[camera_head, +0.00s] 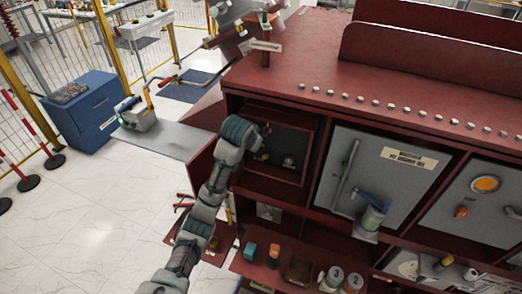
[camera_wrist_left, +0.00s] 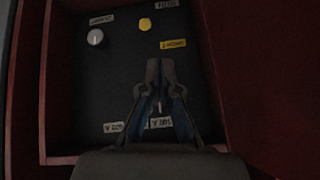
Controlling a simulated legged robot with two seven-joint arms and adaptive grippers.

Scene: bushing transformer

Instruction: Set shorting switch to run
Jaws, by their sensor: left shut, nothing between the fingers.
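A dark panel (camera_head: 288,143) sits in an open red compartment. A pale knob also shows in the head view (camera_head: 288,162). I cannot tell which control is the shorting switch. My left gripper (camera_head: 266,141) reaches into the compartment, shut and empty. In the wrist view its fingertips (camera_wrist_left: 160,72) are below the yellow knob and cover part of the panel.
The compartment's red door (camera_head: 203,165) stands open on the left. A grey door with a handle (camera_head: 385,170) is to the right. An open lower shelf (camera_head: 300,268) holds several small items. A blue cabinet (camera_head: 85,118) stands on the floor at left.

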